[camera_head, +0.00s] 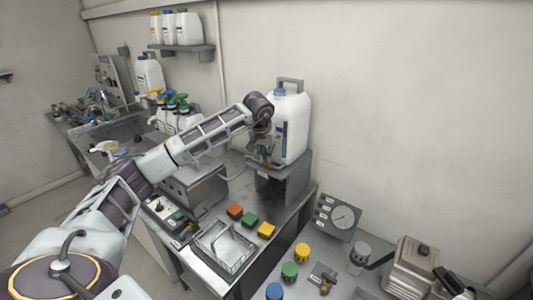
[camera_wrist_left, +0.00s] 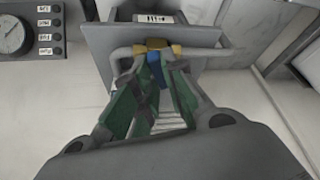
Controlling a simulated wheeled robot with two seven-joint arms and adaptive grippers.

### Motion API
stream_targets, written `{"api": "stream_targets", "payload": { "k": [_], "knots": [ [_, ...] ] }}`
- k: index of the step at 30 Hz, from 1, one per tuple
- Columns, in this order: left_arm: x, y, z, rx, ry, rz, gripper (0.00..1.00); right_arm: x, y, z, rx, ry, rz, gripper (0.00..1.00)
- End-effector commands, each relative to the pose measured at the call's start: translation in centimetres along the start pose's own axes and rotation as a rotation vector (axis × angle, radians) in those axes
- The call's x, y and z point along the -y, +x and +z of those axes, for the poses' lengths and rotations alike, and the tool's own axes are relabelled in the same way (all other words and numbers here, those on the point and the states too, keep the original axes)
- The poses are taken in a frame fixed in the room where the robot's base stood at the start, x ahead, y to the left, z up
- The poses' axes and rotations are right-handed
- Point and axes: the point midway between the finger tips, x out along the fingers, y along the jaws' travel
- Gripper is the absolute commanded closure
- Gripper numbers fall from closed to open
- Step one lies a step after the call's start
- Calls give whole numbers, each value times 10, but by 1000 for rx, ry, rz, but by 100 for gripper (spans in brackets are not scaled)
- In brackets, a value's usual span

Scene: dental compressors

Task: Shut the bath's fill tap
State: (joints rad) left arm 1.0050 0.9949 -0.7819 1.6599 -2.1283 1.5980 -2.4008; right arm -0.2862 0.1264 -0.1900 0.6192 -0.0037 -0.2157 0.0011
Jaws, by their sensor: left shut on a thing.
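The fill tap (camera_wrist_left: 154,46) shows in the left wrist view as a brass body on a grey pipe, with a blue lever between my fingers. My left gripper (camera_wrist_left: 157,75), with green finger pads, is shut on the blue lever. In the head view my left gripper (camera_head: 266,148) is in front of the white jug (camera_head: 297,125) on its grey stand, and the tap is mostly hidden there. The bath cannot be told for sure; a metal tray with a wire basket (camera_head: 225,248) is on the bench below. My right gripper is not in view.
Orange, green and yellow blocks (camera_head: 249,220) lie on the bench by the basket. A gauge panel (camera_head: 337,217) and several coloured knobs (camera_head: 289,270) are at the lower right. A metal box (camera_head: 196,187) stands under my left arm. A wall shelf (camera_head: 186,50) holds bottles.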

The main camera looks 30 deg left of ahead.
Motion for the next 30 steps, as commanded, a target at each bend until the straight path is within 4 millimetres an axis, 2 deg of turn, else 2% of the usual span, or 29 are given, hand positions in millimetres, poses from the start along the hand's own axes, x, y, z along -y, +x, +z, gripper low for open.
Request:
{"api": "stream_targets", "payload": {
  "k": [13, 21, 30],
  "knots": [
    [3, -1, -1, -2, 232, 96, 100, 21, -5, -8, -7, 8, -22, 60],
    [4, 0, -1, -1, 324, 134, 100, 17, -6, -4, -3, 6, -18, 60],
    [4, 0, -2, -2, 353, 145, 100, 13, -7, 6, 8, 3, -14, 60]
  ]
}}
